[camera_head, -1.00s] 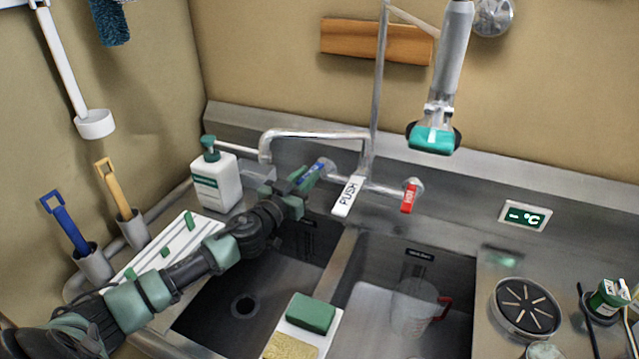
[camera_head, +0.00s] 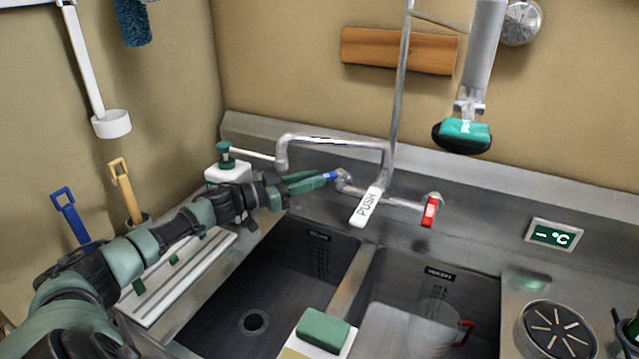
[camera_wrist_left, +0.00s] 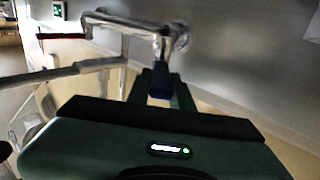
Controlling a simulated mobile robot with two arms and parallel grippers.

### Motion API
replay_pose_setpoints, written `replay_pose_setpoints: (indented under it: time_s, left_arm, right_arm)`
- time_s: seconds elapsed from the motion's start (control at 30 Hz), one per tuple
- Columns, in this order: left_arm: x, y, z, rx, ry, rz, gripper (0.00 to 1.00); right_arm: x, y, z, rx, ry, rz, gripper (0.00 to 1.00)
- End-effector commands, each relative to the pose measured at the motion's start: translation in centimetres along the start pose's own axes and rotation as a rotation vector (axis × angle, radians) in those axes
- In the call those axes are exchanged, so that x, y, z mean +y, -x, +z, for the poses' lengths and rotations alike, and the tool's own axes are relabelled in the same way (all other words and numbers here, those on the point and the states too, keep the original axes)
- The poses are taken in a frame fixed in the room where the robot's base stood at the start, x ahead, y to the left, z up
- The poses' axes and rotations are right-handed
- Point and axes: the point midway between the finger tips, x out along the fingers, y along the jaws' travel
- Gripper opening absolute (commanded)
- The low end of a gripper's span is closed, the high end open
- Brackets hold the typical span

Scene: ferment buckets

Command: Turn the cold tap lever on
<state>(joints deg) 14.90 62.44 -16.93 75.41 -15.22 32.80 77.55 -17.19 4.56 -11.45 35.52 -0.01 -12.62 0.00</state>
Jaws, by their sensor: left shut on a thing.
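The cold tap lever (camera_head: 330,177) is blue and sits at the left end of the wall mixer tap, pointing left from its metal joint. My left gripper (camera_head: 312,183) comes in from the left and is shut on this lever; only a short blue part shows beyond the fingers. In the left wrist view the blue lever (camera_wrist_left: 161,80) lies between the two green fingers (camera_wrist_left: 159,92), below the chrome tap body. Most of the lever is hidden by the fingers. My right gripper is not in view.
The red hot lever (camera_head: 430,211) hangs at the tap's right. A white PUSH lever (camera_head: 366,207) hangs between them, and the chrome spout (camera_head: 335,141) arches just above my gripper. The soap bottle (camera_head: 228,172) stands close behind my arm. The two sinks below are open.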

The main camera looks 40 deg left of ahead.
Motion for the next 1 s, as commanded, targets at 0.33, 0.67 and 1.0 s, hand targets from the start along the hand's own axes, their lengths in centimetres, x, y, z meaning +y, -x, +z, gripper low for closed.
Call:
replay_pose_setpoints:
  time_s: [0.33,0.67,1.0]
  left_arm:
    - [-0.1,0.1,0.1,-0.001,-0.001,0.002,0.00]
    - [0.0,0.1,0.1,-0.001,0.000,0.002,0.44]
    - [-0.1,2.2,0.4,-0.007,0.000,0.001,0.44]
  right_arm:
    - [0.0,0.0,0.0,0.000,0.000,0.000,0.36]
    - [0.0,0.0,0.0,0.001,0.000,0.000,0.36]
    - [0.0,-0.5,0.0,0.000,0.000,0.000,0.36]
